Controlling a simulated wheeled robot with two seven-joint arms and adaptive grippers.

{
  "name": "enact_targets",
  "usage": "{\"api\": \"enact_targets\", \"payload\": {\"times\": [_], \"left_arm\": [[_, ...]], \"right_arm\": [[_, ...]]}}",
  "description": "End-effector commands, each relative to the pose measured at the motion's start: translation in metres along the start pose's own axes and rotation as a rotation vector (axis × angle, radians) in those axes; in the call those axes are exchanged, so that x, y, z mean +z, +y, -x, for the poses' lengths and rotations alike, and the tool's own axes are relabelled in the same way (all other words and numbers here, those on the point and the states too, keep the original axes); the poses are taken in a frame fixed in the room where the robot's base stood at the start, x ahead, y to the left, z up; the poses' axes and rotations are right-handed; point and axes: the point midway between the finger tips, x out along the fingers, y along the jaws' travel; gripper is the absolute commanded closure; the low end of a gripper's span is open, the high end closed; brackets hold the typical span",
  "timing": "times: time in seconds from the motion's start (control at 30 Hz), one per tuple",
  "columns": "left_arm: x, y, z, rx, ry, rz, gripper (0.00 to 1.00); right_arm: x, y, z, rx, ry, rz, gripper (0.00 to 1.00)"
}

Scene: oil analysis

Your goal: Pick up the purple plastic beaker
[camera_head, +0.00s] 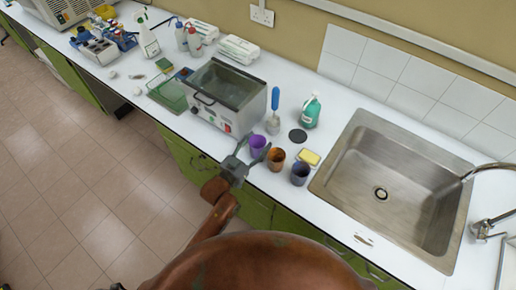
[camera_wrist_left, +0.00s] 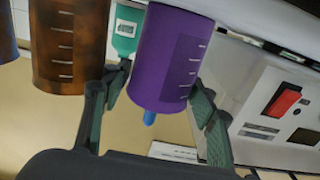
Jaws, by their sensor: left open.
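The purple plastic beaker (camera_head: 258,144) stands on the white worktop near its front edge, in front of the metal bath. It also shows in the left wrist view (camera_wrist_left: 172,60), where the picture is upside down. My left gripper (camera_head: 253,152) is open, with its fingers on either side of the beaker. In the left wrist view the fingers (camera_wrist_left: 158,95) flank the beaker, and I cannot tell whether either touches it. My right gripper is not in view.
An orange-brown beaker (camera_head: 276,159) stands close to the right of the purple one, and a dark blue beaker (camera_head: 300,174) beyond it. A yellow sponge (camera_head: 310,157), green bottle (camera_head: 311,111), blue-handled brush (camera_head: 274,108) and metal bath (camera_head: 229,95) are nearby. A sink (camera_head: 400,165) lies right.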

Motion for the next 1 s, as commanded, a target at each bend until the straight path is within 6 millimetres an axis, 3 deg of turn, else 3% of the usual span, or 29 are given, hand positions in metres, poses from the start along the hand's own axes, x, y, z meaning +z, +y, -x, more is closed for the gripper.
{"api": "enact_targets", "payload": {"times": [0.57,1.0], "left_arm": [[-0.0005,-0.0007,0.0008,-0.001,0.001,0.0,0.83],[-0.006,-0.0006,0.0006,-0.001,0.002,-0.001,0.84]], "right_arm": [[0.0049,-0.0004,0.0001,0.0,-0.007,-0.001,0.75],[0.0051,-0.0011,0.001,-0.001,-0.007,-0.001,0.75]]}}
